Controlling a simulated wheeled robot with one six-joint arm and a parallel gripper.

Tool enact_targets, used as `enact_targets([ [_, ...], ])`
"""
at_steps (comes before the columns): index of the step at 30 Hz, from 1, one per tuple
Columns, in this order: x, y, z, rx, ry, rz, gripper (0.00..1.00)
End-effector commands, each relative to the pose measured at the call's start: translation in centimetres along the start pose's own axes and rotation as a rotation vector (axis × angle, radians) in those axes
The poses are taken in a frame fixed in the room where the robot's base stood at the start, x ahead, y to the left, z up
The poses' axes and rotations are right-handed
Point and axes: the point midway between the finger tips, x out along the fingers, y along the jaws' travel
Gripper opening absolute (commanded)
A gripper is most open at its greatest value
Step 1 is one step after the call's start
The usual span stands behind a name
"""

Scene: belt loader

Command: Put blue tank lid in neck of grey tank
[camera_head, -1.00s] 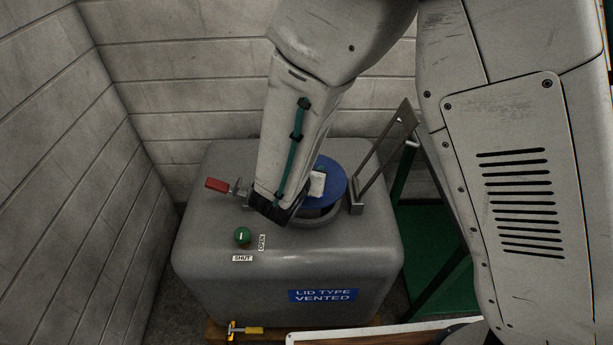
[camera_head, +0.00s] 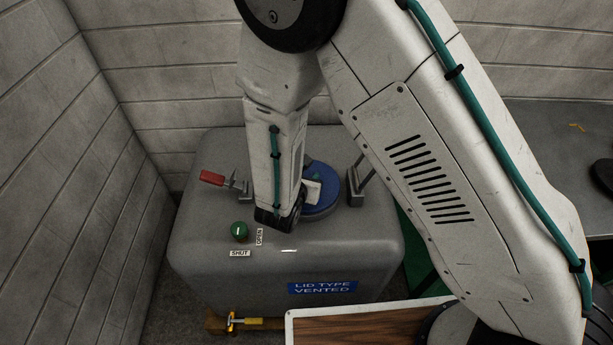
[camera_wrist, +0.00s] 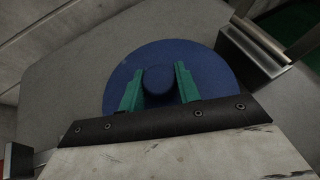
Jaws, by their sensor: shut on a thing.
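The blue tank lid (camera_head: 325,201) lies over the neck on top of the grey tank (camera_head: 210,272). In the head view no rim of the neck shows beneath it, and I cannot tell how deep it sits. In the wrist view the lid (camera_wrist: 215,73) is a blue disc with a round knob in the middle. My gripper (camera_wrist: 159,76) has its green fingers shut on this knob, one on each side. In the head view my own wrist hides the left part of the lid and the fingertips.
A red-handled clamp (camera_head: 212,178) stands left of the neck, and a metal bracket (camera_head: 355,188) stands to its right. A green knob (camera_head: 240,231) sits in front. A blue sign (camera_head: 322,287) reads "LID TYPE VENTED". Block walls (camera_head: 80,160) close the left and back.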

Motion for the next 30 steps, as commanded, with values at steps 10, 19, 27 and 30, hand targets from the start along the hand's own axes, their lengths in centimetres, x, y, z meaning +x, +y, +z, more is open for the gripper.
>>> enact_targets([
  [10,0.2,0.0,-0.3,0.001,-0.001,-0.001,0.02],
  [19,0.2,0.0,-0.3,0.001,0.000,-0.001,0.55],
  [27,-1.1,0.1,-0.1,0.001,-0.001,0.002,0.55],
  [30,-3.0,0.1,-0.1,0.001,-0.001,0.004,0.55],
])
